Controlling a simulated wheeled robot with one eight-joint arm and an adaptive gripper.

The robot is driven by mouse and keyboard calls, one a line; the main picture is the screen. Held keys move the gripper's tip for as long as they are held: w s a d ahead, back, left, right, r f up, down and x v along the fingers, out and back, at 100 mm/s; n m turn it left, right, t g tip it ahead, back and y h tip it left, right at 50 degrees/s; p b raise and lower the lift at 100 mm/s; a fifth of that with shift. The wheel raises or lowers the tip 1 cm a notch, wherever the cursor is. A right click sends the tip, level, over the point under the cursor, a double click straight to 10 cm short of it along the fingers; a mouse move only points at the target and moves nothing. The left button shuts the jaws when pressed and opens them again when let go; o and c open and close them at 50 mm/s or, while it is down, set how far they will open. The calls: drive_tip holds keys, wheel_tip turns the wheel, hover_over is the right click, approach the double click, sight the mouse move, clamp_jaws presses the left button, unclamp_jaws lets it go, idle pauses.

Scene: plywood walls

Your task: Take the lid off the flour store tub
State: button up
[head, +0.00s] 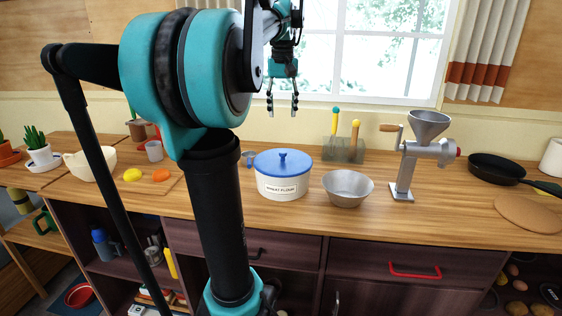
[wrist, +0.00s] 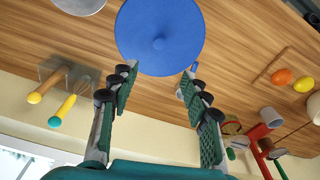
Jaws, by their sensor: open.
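The flour tub (head: 281,187) is a white round tub with a label reading "wheat flour", standing on the wooden counter. Its blue lid (head: 283,162) with a small blue knob sits on top. In the wrist view the lid (wrist: 160,40) shows from above as a blue disc with its knob near the middle; the tub's white wall is hidden beneath it. My gripper (head: 282,107) is open and empty, pointing down above the tub and apart from it. In the wrist view its fingers (wrist: 155,85) are spread, with the lid's knob lying beyond the gap between the tips.
A metal bowl (head: 348,188) stands close right of the tub. A grinder (head: 421,150) is farther right. A utensil holder (head: 343,150) stands behind. Left are a cutting board (head: 148,188) with a lemon (head: 132,175) and an orange (head: 161,175). The counter in front of the tub is clear.

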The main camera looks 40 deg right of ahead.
hover_over(283, 152)
drive_tip(key=f, duration=0.9)
drive_tip(key=shift+s+a+f, duration=0.1)
drive_tip(key=shift+s+a, duration=0.1)
drive_tip(key=shift+a, duration=0.2)
drive_tip(key=shift+d+f, duration=0.2)
drive_tip(key=shift+f, duration=2.7)
clamp_jaws()
